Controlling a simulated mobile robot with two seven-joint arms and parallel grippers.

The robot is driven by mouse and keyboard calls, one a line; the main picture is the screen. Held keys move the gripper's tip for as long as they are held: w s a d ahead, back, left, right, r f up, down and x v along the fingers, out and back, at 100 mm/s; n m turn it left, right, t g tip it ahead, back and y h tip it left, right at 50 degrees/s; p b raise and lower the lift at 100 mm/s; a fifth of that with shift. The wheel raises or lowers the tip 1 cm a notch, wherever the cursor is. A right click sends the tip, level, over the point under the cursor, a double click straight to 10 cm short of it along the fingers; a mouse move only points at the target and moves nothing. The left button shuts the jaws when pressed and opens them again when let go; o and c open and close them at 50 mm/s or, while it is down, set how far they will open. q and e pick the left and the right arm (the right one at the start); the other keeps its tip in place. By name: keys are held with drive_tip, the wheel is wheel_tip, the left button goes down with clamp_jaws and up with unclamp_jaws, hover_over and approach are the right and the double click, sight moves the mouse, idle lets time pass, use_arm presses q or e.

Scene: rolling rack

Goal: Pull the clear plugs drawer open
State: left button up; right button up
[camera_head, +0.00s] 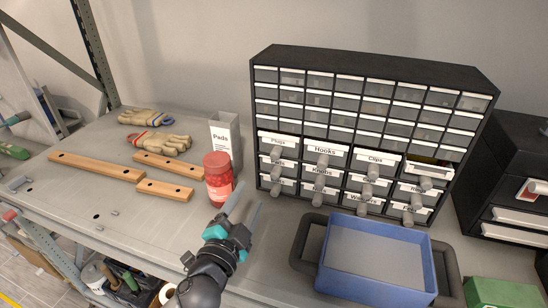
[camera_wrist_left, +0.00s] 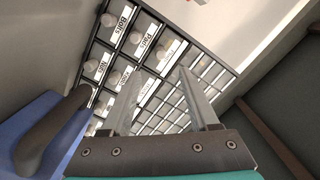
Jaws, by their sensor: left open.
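The Plugs drawer (camera_head: 280,142) is the leftmost in the top row of larger clear-fronted drawers in the black cabinet, with a white label and a grey knob. It looks shut. My left gripper (camera_head: 247,198) is open and empty, in front of and below the cabinet's left side, apart from the drawer. In the left wrist view its two fingers (camera_wrist_left: 160,92) point at the drawer fronts, which appear tilted. My right gripper is not in view.
A red-lidded jar (camera_head: 218,180) and a Pads box (camera_head: 225,138) stand close left of the gripper. A blue tray (camera_head: 431,262) sits in front of the cabinet. A top-row drawer at the right (camera_head: 430,169) stands pulled out. Wooden bars (camera_head: 97,167) and gloves lie left.

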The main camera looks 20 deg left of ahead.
sight(274, 157)
use_arm(q)
drive_tip(key=shift+m+h, duration=0.3)
drive_tip(key=shift+m, duration=0.1)
drive_tip(key=w, duration=1)
drive_tip(key=w+d+p, duration=0.1)
drive_tip(key=w, duration=0.4)
drive_tip(key=shift+w+d+r, duration=0.1)
drive_tip(key=shift+w+r, duration=0.15)
drive_tip(key=shift+w, duration=0.05)
clamp_jaws()
idle(0.7)
